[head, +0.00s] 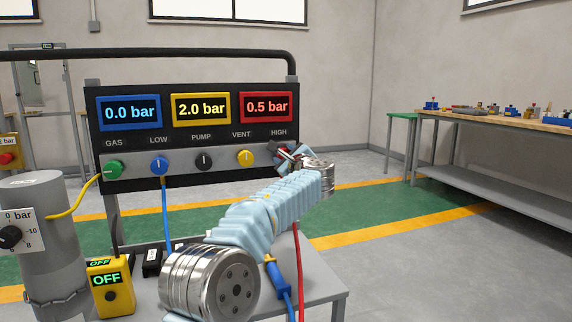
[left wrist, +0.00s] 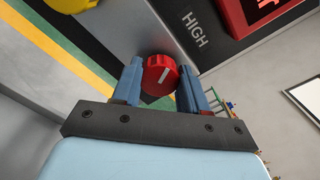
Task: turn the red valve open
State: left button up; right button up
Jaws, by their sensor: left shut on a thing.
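The red valve (left wrist: 161,75) is a round knob with a white mark, on the panel (head: 130,178) beside the HIGH label. In the left wrist view it sits between the two blue fingers of my left gripper (left wrist: 160,88), which is shut on it. The mark is tilted, its upper end leaning right. In the head view my left gripper (head: 288,153) is at the right end of the valve row, and the gripper and arm mostly hide the red valve. My right gripper is not in view.
Green (head: 113,169), blue (head: 159,166), black (head: 204,160) and yellow (head: 246,158) valves share the row. The red display (head: 267,107) reads 0.5 bar. A grey cylinder (head: 45,245), a yellow OFF box (head: 110,287) and hoses are below. A workbench (head: 480,122) stands right.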

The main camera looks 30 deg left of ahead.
pick_arm(q)
jog(key=shift+f+n+b, duration=0.15)
jog(key=shift+n+b, duration=1.55)
jog(key=shift+n, duration=1.45)
jog(key=shift+f+n+b, duration=0.1)
jog(key=shift+n+b, duration=1.55)
jog(key=shift+n, duration=1.5)
jog(key=o, duration=1.1)
jog(key=shift+c, duration=0.2)
